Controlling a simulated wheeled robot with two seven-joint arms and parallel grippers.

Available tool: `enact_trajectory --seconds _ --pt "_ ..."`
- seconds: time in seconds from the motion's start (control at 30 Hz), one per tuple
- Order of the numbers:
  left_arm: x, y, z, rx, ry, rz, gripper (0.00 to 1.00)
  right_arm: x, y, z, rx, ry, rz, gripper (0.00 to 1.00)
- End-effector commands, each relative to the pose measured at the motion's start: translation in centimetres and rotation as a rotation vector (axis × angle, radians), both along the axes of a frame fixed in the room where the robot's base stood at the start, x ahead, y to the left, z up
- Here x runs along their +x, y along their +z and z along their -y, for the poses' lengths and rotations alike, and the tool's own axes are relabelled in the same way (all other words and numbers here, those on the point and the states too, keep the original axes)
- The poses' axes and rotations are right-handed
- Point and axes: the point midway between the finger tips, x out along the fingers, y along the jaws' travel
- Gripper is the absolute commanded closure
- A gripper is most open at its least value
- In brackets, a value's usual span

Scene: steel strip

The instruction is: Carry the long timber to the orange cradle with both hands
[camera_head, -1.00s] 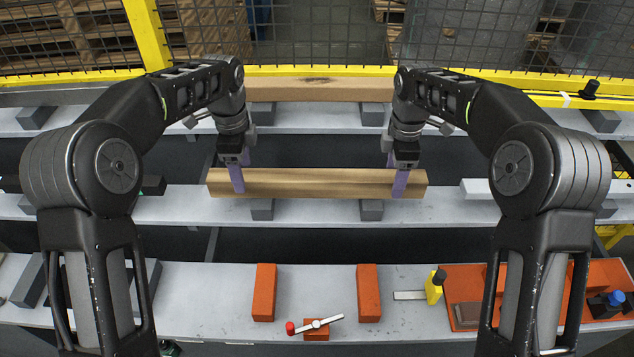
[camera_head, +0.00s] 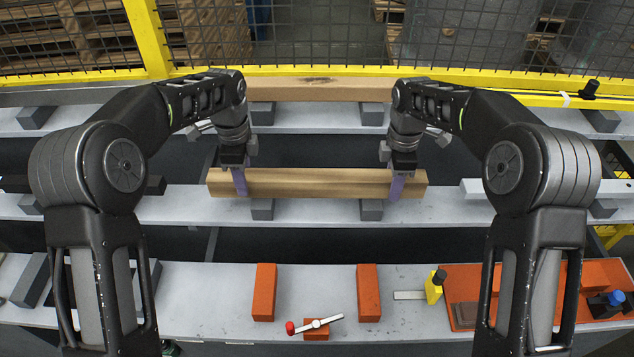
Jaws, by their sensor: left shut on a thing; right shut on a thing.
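The long timber (camera_head: 318,184) is a light brown beam lying level across the grey blocks of the middle shelf. My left gripper (camera_head: 239,183) is shut on the timber near its left end. My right gripper (camera_head: 396,186) is shut on it near its right end. The purple fingers of both grippers show against its front face. The orange cradle is probably the pair of orange blocks, the left one (camera_head: 264,292) and the right one (camera_head: 368,292), standing apart on the near shelf with nothing across them.
A small orange block with a red-tipped lever (camera_head: 316,324) sits between the cradle blocks. A yellow clamp (camera_head: 433,288) and an orange board (camera_head: 462,285) lie to the right. Another timber (camera_head: 318,89) rests on the back shelf. Dark gaps separate the shelves.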

Motion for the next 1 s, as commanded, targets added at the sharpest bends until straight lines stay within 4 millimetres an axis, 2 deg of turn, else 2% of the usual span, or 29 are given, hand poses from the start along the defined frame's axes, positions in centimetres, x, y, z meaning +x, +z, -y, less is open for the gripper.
enact_trajectory --seconds 0.07,0.37,1.0 --pt "0.01 0.02 0.00 0.000 0.000 0.000 0.75 0.01 0.02 0.00 0.000 0.000 0.000 0.75" --pt "0.02 0.03 0.00 0.000 0.000 0.001 0.99 0.01 0.03 0.00 0.000 0.000 0.001 0.99" --pt "0.07 0.19 0.02 -0.001 0.000 0.003 1.00 0.06 0.18 -0.02 0.000 0.000 0.002 1.00"
